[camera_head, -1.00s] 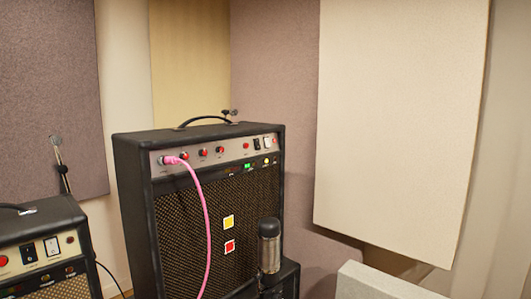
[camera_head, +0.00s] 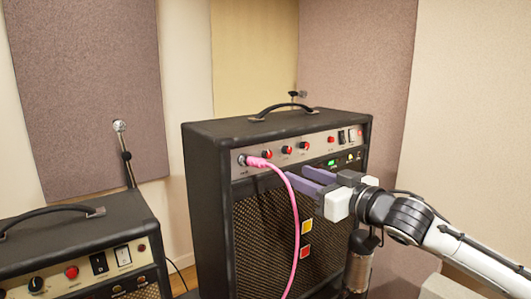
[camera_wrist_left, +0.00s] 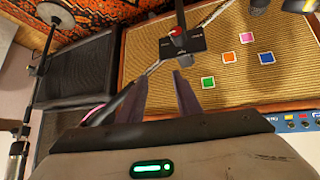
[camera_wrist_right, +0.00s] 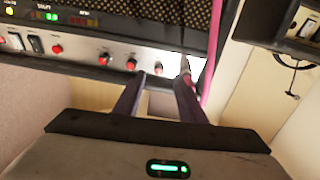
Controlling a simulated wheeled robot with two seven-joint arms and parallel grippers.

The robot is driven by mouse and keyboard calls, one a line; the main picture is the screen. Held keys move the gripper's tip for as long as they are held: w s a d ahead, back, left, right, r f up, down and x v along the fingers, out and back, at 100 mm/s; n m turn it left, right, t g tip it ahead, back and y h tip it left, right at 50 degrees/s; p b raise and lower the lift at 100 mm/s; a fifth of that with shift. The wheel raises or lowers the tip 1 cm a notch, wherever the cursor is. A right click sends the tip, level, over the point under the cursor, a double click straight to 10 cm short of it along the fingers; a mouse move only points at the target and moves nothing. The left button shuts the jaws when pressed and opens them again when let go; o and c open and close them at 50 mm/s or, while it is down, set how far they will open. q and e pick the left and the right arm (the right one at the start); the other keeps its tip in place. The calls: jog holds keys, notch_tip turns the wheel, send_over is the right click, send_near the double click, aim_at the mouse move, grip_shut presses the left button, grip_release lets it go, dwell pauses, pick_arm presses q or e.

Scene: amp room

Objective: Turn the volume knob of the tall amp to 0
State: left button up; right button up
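The tall amp (camera_head: 207,200) is a black cabinet with a silver control panel along its top front. A pink cable (camera_head: 292,212) is plugged in at the panel's left end. Beside it is a row of red-topped knobs (camera_head: 287,150); labels are too small to read. My right gripper (camera_head: 295,175) is open and empty, in front of the panel and below the knobs. In the right wrist view the panel appears upside down, with red knobs (camera_wrist_right: 132,64) just beyond the fingertips, apart from them. My left gripper (camera_wrist_left: 160,79) shows only in its wrist view, open and empty.
A smaller amp (camera_head: 75,235) stands at the lower left. The left wrist view shows a cabinet with coloured stickers (camera_wrist_left: 246,38) and a patterned rug (camera_wrist_left: 100,12).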

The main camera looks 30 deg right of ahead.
aim_at(270, 154)
jog(key=w+p, duration=0.1)
jog(key=w, duration=0.2)
jog(key=w+r+p, duration=0.1)
jog(key=w, duration=0.2)
jog(key=w+r+p, duration=0.1)
jog(key=w, duration=0.1)
jog(key=shift+w+a+r, duration=0.1)
jog(key=shift+w+a, duration=0.15)
jog(key=shift+w, duration=0.15)
jog(key=shift+w+a+p, duration=0.1)
jog(key=shift+w+p, duration=0.3)
jog(key=shift+w, duration=0.4)
jog(key=shift+f, duration=0.2)
grip_shut()
